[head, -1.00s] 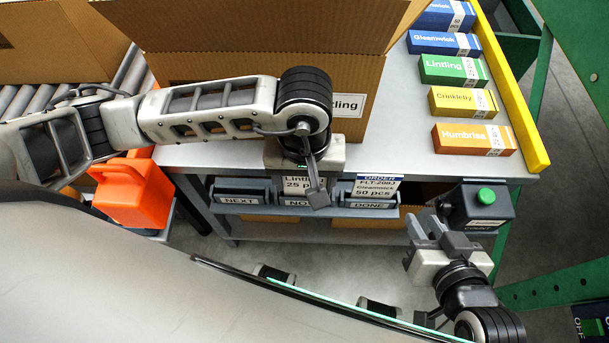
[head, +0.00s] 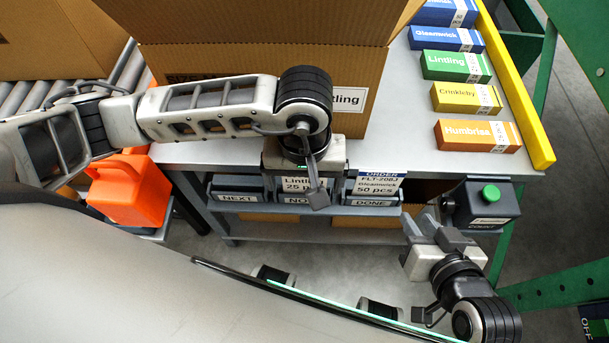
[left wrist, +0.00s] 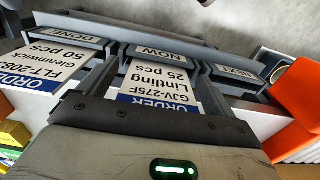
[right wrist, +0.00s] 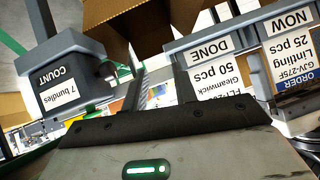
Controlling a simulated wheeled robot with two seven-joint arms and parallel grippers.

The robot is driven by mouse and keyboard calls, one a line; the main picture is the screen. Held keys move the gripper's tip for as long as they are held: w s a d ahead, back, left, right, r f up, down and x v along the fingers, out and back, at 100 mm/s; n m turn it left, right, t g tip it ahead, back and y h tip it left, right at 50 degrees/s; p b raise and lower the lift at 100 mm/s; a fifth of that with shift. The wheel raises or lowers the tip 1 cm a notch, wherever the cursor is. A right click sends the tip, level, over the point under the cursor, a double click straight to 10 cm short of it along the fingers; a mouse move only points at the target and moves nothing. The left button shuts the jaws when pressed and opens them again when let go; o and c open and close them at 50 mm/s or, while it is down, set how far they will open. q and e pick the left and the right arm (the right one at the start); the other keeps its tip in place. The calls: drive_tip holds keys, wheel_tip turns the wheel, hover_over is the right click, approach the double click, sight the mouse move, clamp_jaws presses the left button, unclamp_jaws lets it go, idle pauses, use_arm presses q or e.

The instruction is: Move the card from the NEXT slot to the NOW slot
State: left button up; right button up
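The rack on the table's front edge has a NEXT slot (head: 238,197), a NOW slot (left wrist: 160,52) and a DONE slot (right wrist: 212,48). The NEXT slot shows no card; its label also shows in the left wrist view (left wrist: 235,72). The Lintling 25 pcs card (left wrist: 160,82) stands in the NOW slot. The Gleamwick 50 pcs card (head: 376,186) stands in the DONE slot. My left gripper (head: 316,192) is at the NOW slot, its fingers apart on either side of the Lintling card in the wrist view; contact cannot be told. My right gripper (head: 430,232) is open and empty, right of the rack.
An open carton (head: 260,100) stands on the table behind my left arm. Several coloured boxes, such as the orange Humbrise box (head: 477,136), lie along a yellow rail (head: 520,90). A COUNT box with a green button (head: 489,194) is near my right gripper. An orange container (head: 130,190) is left of the rack.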

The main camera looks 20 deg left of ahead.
use_arm(q)
drive_tip(key=shift+r, duration=0.2)
wheel_tip(320, 180, up, 10)
drive_tip(key=shift+r+p, duration=0.2)
drive_tip(key=shift+p, duration=0.55)
drive_tip(key=shift+r, duration=0.6)
use_arm(e)
drive_tip(key=r, duration=0.2)
drive_tip(key=shift+s+d+r+t, duration=0.35)
drive_tip(key=shift+t, duration=0.05)
drive_tip(key=shift+w, duration=0.15)
